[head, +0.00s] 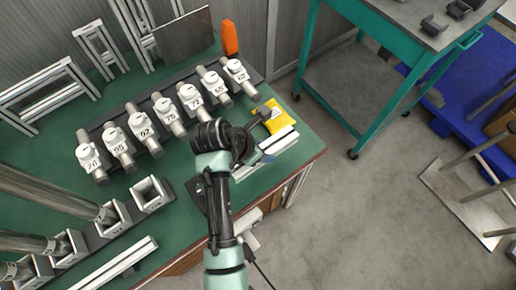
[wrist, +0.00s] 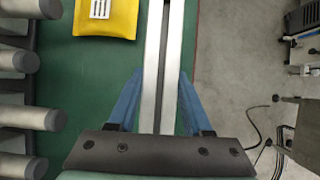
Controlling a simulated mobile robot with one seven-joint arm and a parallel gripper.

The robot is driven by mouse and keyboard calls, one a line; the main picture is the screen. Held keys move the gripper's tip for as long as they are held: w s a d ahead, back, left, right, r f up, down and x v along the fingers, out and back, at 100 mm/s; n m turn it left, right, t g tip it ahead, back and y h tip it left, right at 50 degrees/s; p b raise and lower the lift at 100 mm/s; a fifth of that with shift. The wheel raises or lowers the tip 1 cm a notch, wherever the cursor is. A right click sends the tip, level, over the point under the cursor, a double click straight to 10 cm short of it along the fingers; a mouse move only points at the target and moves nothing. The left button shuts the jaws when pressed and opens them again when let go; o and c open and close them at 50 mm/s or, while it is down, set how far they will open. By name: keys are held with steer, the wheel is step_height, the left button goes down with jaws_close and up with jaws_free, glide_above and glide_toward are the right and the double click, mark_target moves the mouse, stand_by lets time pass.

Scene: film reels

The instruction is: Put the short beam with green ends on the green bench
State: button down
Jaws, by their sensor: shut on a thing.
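My gripper (wrist: 160,88) is shut on a silver slotted beam (wrist: 165,50), which runs lengthwise between its two blue fingers in the wrist view. In the head view the beam (head: 268,157) shows as a pale bar beside my wrist, near the right edge of the green bench (head: 215,45). Both its ends are cut off or hidden, so I cannot see green on them. I cannot tell whether the beam touches the bench. The bench top (wrist: 90,80) lies under the gripper in the wrist view.
A yellow pouch (head: 279,122) lies just beyond the beam. A row of numbered grey-white fittings (head: 167,115) fills the bench middle. Another silver beam (head: 118,263) lies at the front left. An orange object (head: 230,38) stands at the back. A teal cart (head: 400,50) stands right, across open floor.

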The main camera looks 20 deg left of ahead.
step_height(320, 180, down, 6)
steer(key=shift+r+b, duration=0.1)
steer(key=shift+b, duration=0.3)
steer(key=shift+c, duration=1.6)
jaws_free()
steer(key=p+v, duration=0.2)
steer(key=v, duration=1)
steer(key=shift+w, duration=0.1)
